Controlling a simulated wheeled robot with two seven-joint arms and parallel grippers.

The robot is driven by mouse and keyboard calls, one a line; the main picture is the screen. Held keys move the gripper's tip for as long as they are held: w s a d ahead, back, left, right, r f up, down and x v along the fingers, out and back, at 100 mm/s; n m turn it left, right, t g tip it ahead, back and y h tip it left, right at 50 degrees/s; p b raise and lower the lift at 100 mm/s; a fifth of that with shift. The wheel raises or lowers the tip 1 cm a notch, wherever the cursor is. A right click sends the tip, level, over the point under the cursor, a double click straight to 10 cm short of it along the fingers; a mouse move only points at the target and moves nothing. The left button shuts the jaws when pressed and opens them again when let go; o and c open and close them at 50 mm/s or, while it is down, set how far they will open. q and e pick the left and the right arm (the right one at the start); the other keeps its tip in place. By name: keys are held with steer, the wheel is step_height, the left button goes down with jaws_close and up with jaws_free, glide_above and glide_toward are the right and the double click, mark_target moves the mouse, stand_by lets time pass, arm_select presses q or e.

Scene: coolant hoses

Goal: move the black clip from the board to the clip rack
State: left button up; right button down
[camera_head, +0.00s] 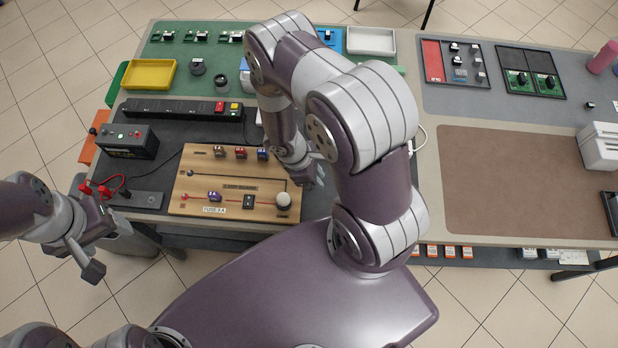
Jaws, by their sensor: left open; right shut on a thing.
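The wooden board (235,184) lies on the dark bench mat, with small coloured parts and a white knob on it. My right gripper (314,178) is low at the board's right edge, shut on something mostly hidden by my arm. I cannot make out the black clip; a black lead runs from the black box (130,142) towards the board. A grey strip (140,198), possibly the clip rack, lies left of the board. Two red clips (97,190) with a red lead stand at its left end. My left gripper (84,258) is open and empty, in front of the bench's left edge.
A black power strip (180,109) runs behind the board. A yellow tray (149,74) and a white tray (371,40) stand at the back. My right arm covers the middle of the bench. The brown mat (520,185) on the right is mostly clear.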

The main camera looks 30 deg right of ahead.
steer(key=shift+w+d+f, duration=0.45)
steer(key=shift+w+f, duration=0.1)
steer(key=shift+w, duration=0.05)
steer(key=shift+w+d+f, duration=0.1)
steer(key=shift+d+f, duration=0.05)
steer(key=shift+f, duration=0.05)
steer(key=f+b, duration=0.4)
steer(key=shift+a, duration=0.2)
steer(key=shift+w+r, duration=0.1)
steer(key=shift+r, duration=0.15)
steer(key=shift+d+f, duration=0.1)
steer(key=shift+f, duration=0.15)
steer(key=c, duration=1.1)
jaws_free()
steer(key=shift+r, duration=0.1)
steer(key=shift+o, duration=0.4)
steer(key=shift+r+p, duration=0.35)
steer(key=shift+p, duration=0.05)
steer(key=a+r+m+t+y, duration=0.1)
steer(key=r+m, duration=0.4)
steer(key=r, duration=0.7)
steer(key=s+a+r+m+t+y, duration=0.1)
steer(key=a+r+m, duration=0.4)
steer(key=r, duration=0.8)
steer(key=shift+a+r+t+y+b, duration=0.3)
steer(key=shift+a+t+y+b, duration=0.25)
steer(key=shift+t+y, duration=0.35)
